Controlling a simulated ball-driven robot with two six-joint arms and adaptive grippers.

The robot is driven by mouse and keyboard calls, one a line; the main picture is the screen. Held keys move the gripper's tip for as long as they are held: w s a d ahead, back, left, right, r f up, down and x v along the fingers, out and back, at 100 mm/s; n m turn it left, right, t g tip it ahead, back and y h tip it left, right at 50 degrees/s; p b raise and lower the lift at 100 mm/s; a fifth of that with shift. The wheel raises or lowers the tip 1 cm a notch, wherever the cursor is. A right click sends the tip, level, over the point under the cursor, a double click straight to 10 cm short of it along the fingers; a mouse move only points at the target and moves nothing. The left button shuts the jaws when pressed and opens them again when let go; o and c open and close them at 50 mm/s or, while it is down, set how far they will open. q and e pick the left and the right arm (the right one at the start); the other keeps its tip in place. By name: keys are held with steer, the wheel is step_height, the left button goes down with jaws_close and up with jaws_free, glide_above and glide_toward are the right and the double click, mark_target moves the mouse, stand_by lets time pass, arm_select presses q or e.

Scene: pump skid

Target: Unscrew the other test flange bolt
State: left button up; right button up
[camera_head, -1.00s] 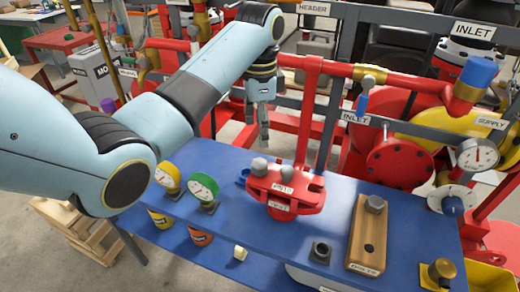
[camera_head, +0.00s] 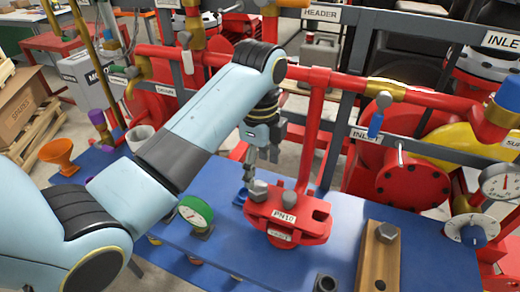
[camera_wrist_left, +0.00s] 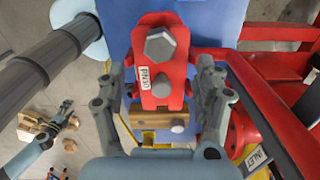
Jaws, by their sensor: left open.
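The red test flange (camera_head: 300,225) labelled PN10 stands on the blue bench. In the left wrist view the flange (camera_wrist_left: 145,90) shows a large bolt head (camera_wrist_left: 160,43) and a smaller-looking one (camera_wrist_left: 161,85). My left gripper (camera_head: 249,178) hangs just above and behind the bolts, pointing down. In the wrist view its fingers (camera_wrist_left: 157,100) are apart, one each side of the flange, with nothing between them gripped. My right gripper (camera_wrist_left: 66,110) seems to show small at lower left; its jaws are unclear.
A wooden block (camera_head: 378,262) holding one bolt (camera_head: 386,232) stands right of the flange. A green-rimmed gauge (camera_head: 196,212) is to the left. A red upright pipe (camera_head: 310,135) rises close behind the flange.

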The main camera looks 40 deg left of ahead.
mark_target(260, 188)
arm_select(q)
step_height(260, 188, down, 4)
steer(key=shift+f, duration=0.1)
steer(key=shift+f+p, duration=0.3)
steer(key=shift+f, duration=0.4)
steer(key=c, duration=1.2)
steer(key=o, duration=0.5)
steer(key=shift+c, duration=0.2)
steer(key=c, duration=0.5)
steer(key=n, duration=0.4)
steer(key=shift+c, duration=0.2)
steer(key=n, duration=1.1)
steer(key=o, duration=1.2)
steer(key=shift+o, duration=0.4)
steer(key=shift+r, duration=0.15)
step_height(260, 188, up, 7)
steer(key=shift+r, duration=0.1)
arm_select(e)
steer(key=shift+w+a+r, duration=0.2)
steer(key=shift+w+r, duration=0.05)
steer(key=shift+w, duration=0.3)
steer(key=shift+w+a+r, duration=0.2)
steer(key=shift+w, duration=0.3)
